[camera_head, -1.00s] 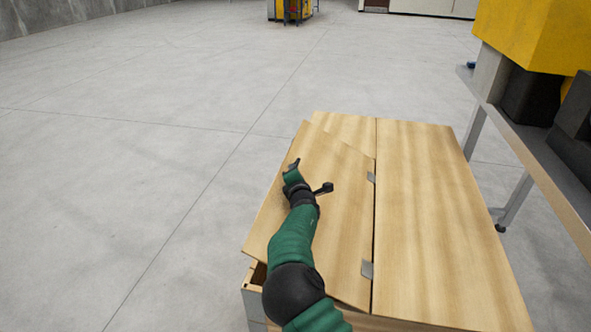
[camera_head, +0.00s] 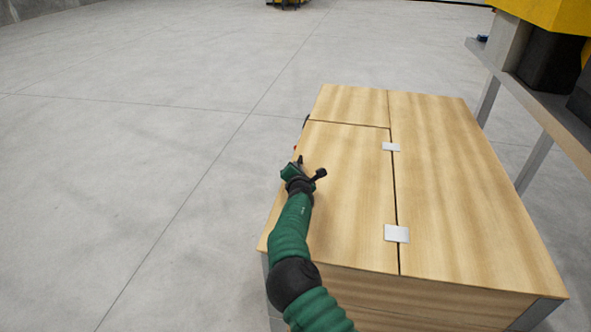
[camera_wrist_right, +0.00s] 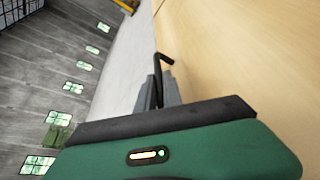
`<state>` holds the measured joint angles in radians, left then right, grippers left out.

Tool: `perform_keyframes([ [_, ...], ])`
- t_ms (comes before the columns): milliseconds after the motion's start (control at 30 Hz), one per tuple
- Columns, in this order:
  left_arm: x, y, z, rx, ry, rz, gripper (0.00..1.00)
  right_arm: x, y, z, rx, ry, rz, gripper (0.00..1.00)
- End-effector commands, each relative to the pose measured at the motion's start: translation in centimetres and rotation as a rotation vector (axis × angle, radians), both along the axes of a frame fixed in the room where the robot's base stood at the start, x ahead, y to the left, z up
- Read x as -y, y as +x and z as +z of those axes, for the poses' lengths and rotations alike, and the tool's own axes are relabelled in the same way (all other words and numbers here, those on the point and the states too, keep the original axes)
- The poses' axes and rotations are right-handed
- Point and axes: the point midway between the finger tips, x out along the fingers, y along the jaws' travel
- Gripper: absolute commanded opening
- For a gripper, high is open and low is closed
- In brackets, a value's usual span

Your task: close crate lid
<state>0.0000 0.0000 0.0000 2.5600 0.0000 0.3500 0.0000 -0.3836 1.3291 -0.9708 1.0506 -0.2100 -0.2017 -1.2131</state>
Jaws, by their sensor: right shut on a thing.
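The crate lid (camera_head: 350,185) is a light wood panel with two silver hinges (camera_head: 397,234) along its right side. It lies about level with the fixed top of the wooden crate (camera_head: 455,190), with only thin seams showing. My right gripper (camera_head: 298,163) is at the lid's left edge. In the right wrist view, its grey fingers (camera_wrist_right: 164,94) are shut on a thin black bent bar (camera_wrist_right: 158,68), which looks like a handle, beside the wood surface (camera_wrist_right: 240,60). The exact contact is small and partly hidden. My left gripper is not in view.
A grey bench (camera_head: 545,115) with yellow and black equipment stands close on the right of the crate. Open concrete floor (camera_head: 130,180) lies to the left and beyond. A small dark part (camera_head: 306,121) shows at the crate's far left edge.

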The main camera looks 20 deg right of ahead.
Motion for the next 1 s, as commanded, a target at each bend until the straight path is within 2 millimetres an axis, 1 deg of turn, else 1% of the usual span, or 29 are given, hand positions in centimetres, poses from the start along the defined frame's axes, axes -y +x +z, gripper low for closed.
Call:
perform_keyframes([
  [33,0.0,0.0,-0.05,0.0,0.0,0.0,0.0,-0.62,0.04,-0.56,-0.006,0.001,0.01,0.0],
  [267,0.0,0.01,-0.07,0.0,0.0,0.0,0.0,-0.72,0.03,-0.95,-0.011,0.002,0.013,0.0],
  [300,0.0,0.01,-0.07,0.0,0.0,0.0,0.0,-0.72,0.01,-1.01,-0.012,0.002,0.012,0.14],
  [433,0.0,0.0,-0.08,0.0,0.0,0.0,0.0,-0.59,-0.02,-0.97,-0.012,0.001,0.009,0.31],
  [467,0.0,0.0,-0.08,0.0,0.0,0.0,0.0,-0.55,-0.03,-0.94,-0.011,0.001,0.008,0.33],
  [1000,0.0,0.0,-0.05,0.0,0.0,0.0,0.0,-0.06,-0.19,-0.77,-0.011,0.0,0.0,0.33],
])
